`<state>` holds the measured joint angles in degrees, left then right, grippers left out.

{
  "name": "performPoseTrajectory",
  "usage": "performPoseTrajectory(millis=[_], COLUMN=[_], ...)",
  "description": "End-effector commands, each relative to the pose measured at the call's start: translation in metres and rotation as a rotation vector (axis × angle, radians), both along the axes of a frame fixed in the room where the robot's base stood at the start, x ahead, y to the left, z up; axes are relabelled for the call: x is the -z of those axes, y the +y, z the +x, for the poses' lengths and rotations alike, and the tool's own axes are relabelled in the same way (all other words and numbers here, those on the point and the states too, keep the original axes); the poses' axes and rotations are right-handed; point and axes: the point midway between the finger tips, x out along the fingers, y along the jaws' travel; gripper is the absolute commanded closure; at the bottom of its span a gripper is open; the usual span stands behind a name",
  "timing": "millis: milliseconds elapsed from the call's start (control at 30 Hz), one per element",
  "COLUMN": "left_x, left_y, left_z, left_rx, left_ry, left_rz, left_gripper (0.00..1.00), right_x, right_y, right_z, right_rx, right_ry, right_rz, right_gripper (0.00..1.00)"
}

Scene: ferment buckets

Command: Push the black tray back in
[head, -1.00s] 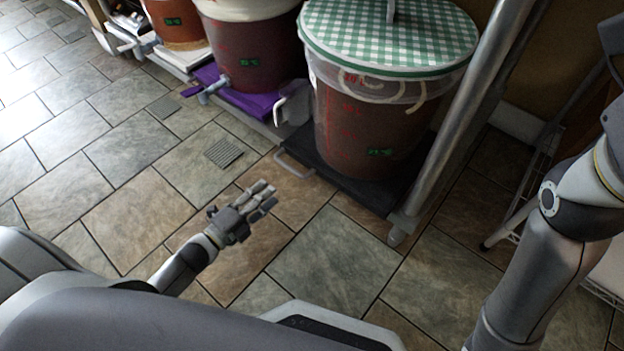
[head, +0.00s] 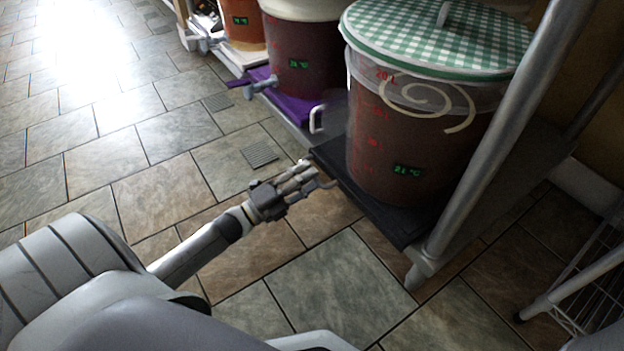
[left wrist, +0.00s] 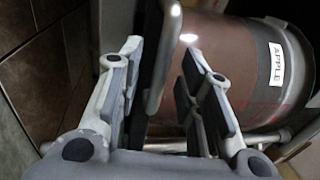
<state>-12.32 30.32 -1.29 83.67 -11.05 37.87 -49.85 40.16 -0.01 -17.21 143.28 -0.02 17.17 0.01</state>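The black tray (head: 404,229) sits low at the rack's near end. It bears a large bucket (head: 375,160) of reddish-brown liquid with a green checkered lid. The tray's grey handle (head: 328,182) is largely hidden behind my left gripper (head: 310,178) in the head view. In the left wrist view, a grey handle bar (left wrist: 157,65) stands between the two spread fingers of my left gripper (left wrist: 163,75), with gaps showing. A bucket with an APPLE label (left wrist: 276,65) is behind it. My right gripper is out of view.
A purple tray (head: 285,100) with another bucket (head: 300,60) stands farther along the rack. A metal rack post (head: 490,140) rises right of the black tray. A wire shelf (head: 590,290) is at far right. Tiled floor left of the rack is clear.

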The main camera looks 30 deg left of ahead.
Motion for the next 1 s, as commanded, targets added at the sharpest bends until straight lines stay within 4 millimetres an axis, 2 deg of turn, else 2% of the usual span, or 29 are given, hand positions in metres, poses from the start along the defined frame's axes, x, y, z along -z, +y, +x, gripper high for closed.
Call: performPoseTrajectory(millis=[33,167,467,733,1000], left_x=[0.000,-0.002,-0.004,-0.004,-0.003], left_y=[-0.002,-0.005,-0.006,-0.006,-0.006], left_z=[0.006,0.014,0.016,0.016,0.016], left_rx=[0.001,0.000,0.000,-0.001,-0.001], left_ry=[-0.004,-0.002,0.000,0.001,0.001], left_rz=[0.001,0.001,0.001,0.001,0.001], left_gripper=[0.66,0.66,0.66,1.00,1.00], right_x=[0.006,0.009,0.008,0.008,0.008], right_y=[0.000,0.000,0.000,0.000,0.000], right_z=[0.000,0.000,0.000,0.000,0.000], right_rx=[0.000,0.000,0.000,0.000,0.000], right_ry=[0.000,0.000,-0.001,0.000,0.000], right_rz=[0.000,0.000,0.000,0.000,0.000], right_gripper=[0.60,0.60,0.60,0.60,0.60])
